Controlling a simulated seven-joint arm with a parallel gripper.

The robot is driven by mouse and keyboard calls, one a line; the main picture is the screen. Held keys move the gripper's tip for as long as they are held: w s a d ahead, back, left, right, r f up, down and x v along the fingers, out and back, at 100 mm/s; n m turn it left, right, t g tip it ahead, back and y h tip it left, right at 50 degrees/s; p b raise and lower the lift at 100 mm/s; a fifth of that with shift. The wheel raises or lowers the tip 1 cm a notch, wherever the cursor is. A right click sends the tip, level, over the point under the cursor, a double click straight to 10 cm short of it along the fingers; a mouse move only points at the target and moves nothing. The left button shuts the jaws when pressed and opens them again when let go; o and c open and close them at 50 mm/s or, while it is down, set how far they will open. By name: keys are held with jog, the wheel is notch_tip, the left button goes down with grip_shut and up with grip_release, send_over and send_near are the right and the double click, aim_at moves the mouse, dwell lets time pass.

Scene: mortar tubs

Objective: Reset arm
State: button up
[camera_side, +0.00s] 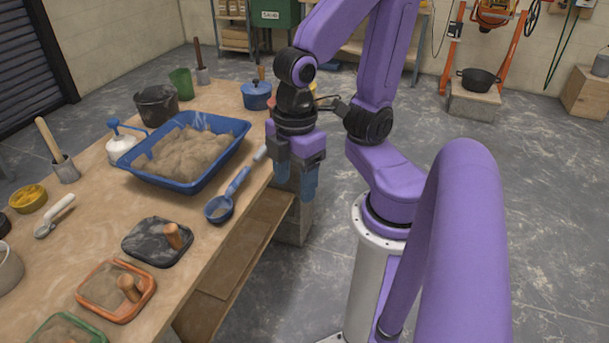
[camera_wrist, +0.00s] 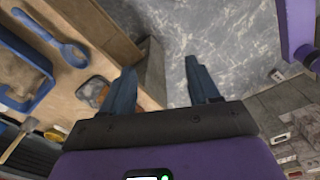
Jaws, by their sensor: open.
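My gripper (camera_side: 296,178) hangs from the purple arm with its blue fingers pointing down, just past the right edge of the wooden workbench (camera_side: 190,228). In the wrist view my gripper (camera_wrist: 163,86) shows two blue fingers spread apart with nothing between them. The grey floor (camera_wrist: 215,45) and a concrete block (camera_wrist: 152,68) lie beneath it. The blue scoop (camera_side: 222,205) lies on the bench to the left of my gripper, apart from it. It also shows in the wrist view (camera_wrist: 70,50).
A blue tub of mortar (camera_side: 180,185) stands on the bench, left of my gripper. A black bucket (camera_side: 156,105) and white jug (camera_side: 120,148) stand behind. The floor on the right is mostly clear.

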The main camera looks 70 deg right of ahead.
jog(key=shift+s+d, duration=0.4)
jog(key=shift+s, duration=0.4)
